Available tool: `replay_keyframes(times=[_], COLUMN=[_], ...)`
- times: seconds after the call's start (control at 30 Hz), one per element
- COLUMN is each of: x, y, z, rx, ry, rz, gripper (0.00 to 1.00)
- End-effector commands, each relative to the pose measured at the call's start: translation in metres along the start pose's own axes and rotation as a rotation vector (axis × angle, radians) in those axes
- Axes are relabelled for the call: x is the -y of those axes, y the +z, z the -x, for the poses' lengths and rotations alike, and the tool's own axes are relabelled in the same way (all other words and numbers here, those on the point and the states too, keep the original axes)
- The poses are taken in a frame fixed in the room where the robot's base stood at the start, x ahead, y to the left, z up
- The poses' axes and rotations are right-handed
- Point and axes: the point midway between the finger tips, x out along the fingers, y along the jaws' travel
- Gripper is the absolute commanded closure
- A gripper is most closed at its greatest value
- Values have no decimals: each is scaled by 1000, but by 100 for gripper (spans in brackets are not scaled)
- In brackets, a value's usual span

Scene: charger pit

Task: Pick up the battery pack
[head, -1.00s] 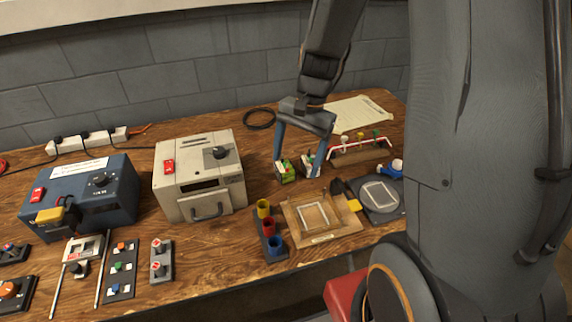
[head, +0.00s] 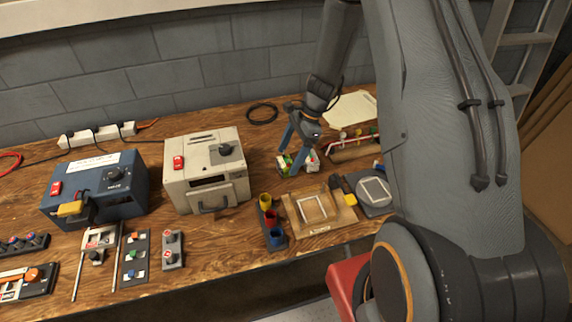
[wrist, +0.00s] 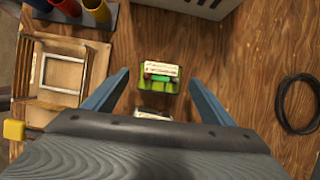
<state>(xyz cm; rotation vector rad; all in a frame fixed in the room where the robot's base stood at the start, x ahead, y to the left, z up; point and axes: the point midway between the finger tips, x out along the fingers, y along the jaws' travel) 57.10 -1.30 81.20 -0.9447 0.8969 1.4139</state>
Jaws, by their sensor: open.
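A green block with a pale top and red and dark parts, apparently the battery pack (wrist: 158,76), lies on the wooden bench. In the wrist view it shows between the fingertips of my gripper (wrist: 157,82), with bare wood on either side. My gripper is open and holds nothing. In the head view the pack (head: 283,163) is partly hidden by the blue fingers of my gripper (head: 297,157). A second small, pale-topped block (wrist: 152,115) lies close by, partly hidden by my gripper's body in the wrist view. I cannot tell how high the fingertips are above the bench.
A beige box with a handle (head: 205,180) stands left of the pack. A rack of yellow, red and blue cups (head: 270,222) and a wooden tray with a frame (head: 318,230) lie in front. A black cable coil (wrist: 298,104) lies on clear wood to one side.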

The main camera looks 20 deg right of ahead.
Motion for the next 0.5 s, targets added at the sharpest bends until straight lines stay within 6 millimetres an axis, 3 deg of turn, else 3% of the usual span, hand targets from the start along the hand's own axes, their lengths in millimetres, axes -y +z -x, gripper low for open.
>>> replay_keyframes(times=[0.2, 0.5], x=[0, 0], y=[0, -1], z=[-24, -32], rx=[1, 0], ry=[2, 0], rz=[0, 0], gripper=[23, 23])
